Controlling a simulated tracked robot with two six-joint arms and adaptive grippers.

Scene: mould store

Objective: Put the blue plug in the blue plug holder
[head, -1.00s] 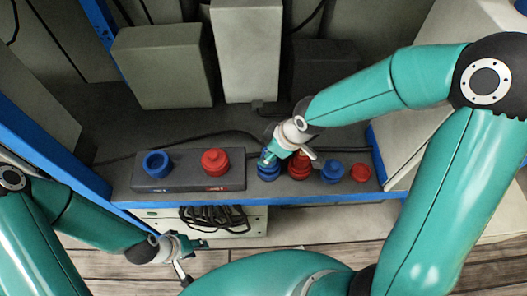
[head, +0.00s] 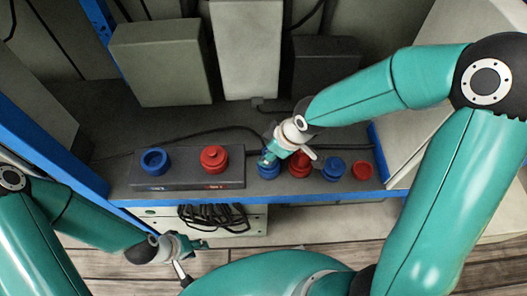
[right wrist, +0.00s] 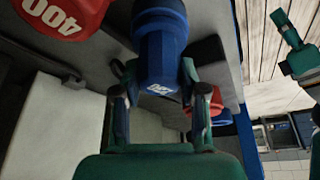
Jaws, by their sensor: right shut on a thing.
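A dark grey block (head: 188,181) lies on the shelf at left in the head view. Its blue plug holder (head: 154,162) is a ring with a dark, empty-looking middle. My right gripper (head: 268,161) is shut on a blue plug (head: 268,172), to the right of the block. Whether the plug is lifted clear I cannot tell. My left gripper (head: 192,257) is empty and open, low in front of the shelf.
A red plug (head: 214,157) sits on the block beside the blue holder. Red (head: 299,167), blue (head: 334,169) and small red (head: 362,170) pieces stand right of the held plug. Grey boxes (head: 160,65) stand behind; a black cable runs along the shelf.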

